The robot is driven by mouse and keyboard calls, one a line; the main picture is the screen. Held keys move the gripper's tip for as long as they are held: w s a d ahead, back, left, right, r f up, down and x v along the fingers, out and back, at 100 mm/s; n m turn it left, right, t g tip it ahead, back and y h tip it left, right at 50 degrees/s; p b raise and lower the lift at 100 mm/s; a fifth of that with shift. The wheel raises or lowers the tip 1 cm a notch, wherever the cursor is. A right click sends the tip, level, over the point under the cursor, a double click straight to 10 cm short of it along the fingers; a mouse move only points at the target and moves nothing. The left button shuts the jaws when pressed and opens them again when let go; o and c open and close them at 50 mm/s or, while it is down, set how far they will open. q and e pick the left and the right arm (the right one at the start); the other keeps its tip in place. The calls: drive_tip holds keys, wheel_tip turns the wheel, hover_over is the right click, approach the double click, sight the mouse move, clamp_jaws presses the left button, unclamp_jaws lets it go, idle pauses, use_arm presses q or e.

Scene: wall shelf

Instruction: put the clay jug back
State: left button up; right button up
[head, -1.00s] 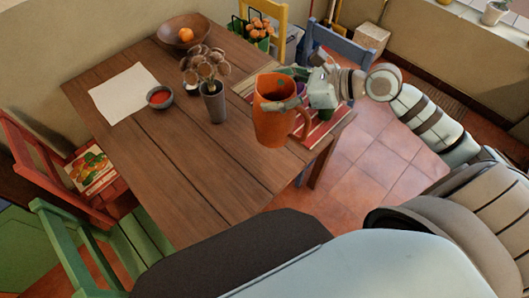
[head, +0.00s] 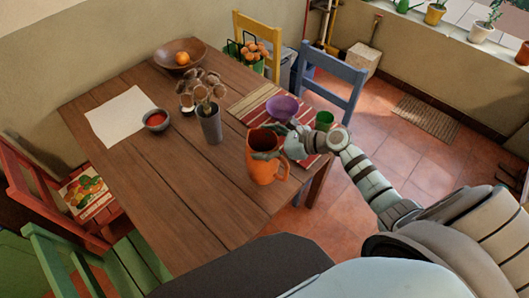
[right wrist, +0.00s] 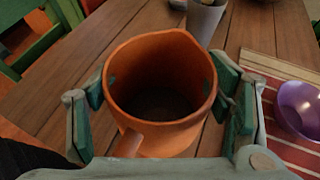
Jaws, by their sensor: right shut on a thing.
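The orange clay jug (head: 263,165) is upright at the right front part of the wooden table in the head view. My right gripper (head: 270,147) has its fingers around the jug near its rim. In the right wrist view the jug (right wrist: 160,90) is seen from above, open and empty-looking, with a finger of my right gripper (right wrist: 165,95) against each side. The jug's handle points toward the wrist. I cannot tell for sure whether the jug's base touches the table. My left gripper is not in view.
A grey vase (head: 210,126) with dried flowers stands behind the jug. A purple bowl (head: 283,107) and a green cup (head: 323,120) are on a striped mat at the right. A red-filled bowl (head: 156,121) is farther left. The table's left front (head: 180,190) is clear.

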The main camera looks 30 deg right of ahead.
sight(265, 150)
wheel_tip(265, 150, down, 4)
drive_tip(key=shift+r+b, duration=0.2)
drive_tip(key=shift+b, duration=0.4)
drive_tip(key=shift+f, duration=0.15)
drive_tip(key=o, duration=2)
drive_tip(key=p+v, duration=0.1)
drive_tip(key=v, duration=1.1)
